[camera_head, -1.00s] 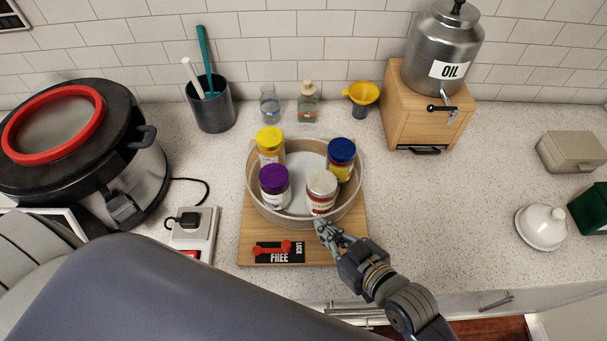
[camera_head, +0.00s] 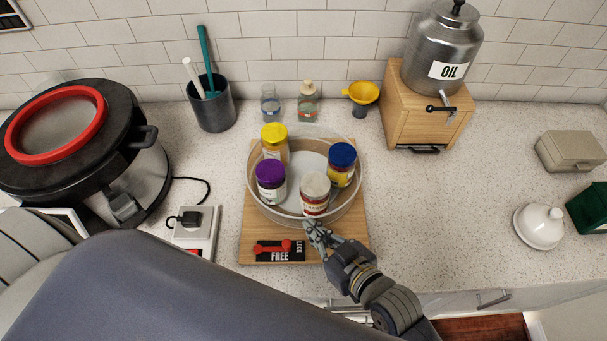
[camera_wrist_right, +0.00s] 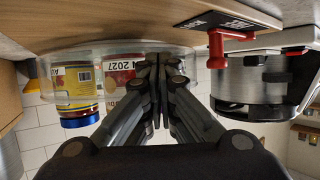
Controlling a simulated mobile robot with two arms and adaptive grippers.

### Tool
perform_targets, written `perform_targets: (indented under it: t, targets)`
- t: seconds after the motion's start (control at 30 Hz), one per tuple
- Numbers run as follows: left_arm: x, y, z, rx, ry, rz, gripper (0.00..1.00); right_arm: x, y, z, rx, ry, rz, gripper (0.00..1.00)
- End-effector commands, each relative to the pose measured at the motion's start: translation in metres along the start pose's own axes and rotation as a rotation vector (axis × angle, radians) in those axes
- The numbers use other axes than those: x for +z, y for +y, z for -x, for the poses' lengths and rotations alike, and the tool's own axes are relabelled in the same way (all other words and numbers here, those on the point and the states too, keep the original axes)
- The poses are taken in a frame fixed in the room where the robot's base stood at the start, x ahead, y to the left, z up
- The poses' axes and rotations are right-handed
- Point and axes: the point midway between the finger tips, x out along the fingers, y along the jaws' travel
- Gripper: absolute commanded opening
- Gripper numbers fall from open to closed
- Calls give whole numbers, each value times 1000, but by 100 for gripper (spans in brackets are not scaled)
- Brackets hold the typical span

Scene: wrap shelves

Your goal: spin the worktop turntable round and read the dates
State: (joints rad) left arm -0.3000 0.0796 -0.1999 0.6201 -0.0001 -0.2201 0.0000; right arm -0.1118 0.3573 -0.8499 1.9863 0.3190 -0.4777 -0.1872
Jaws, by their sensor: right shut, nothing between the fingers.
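The turntable (camera_head: 306,216) is a clear-walled round tray on a wooden board (camera_head: 355,245). It holds jars with yellow (camera_head: 274,131), purple (camera_head: 270,168), blue (camera_head: 342,154) and white (camera_head: 315,183) lids. My right gripper (camera_head: 308,226) is shut and empty, its fingertips at the tray's front wall near the white-lidded jar. In the upside-down right wrist view, the shut fingers (camera_wrist_right: 158,62) overlap a red-and-white label (camera_wrist_right: 118,72) whose visible part reads "2027". The blue-lidded jar (camera_wrist_right: 75,90) is beside it. My left gripper is out of view.
A red lever (camera_head: 273,247) lies by the word FREE on the board's front. A cooker (camera_head: 130,180) and a power strip (camera_head: 197,228) stand left. An oil dispenser (camera_head: 440,60) stands behind right. The worktop right of the board is mostly clear.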

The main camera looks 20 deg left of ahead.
Motion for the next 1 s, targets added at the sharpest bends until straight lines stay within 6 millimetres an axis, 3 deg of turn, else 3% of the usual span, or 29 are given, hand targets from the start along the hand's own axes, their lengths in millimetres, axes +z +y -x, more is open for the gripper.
perform_targets:
  t: [0.23,0.63,1.0]
  targets:
    - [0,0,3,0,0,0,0,-2,-1,4,2,5,1,0]
    - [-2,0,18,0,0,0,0,9,-18,27,0,1,0,0]
    - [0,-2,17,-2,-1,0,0,12,-19,29,0,1,0,0]
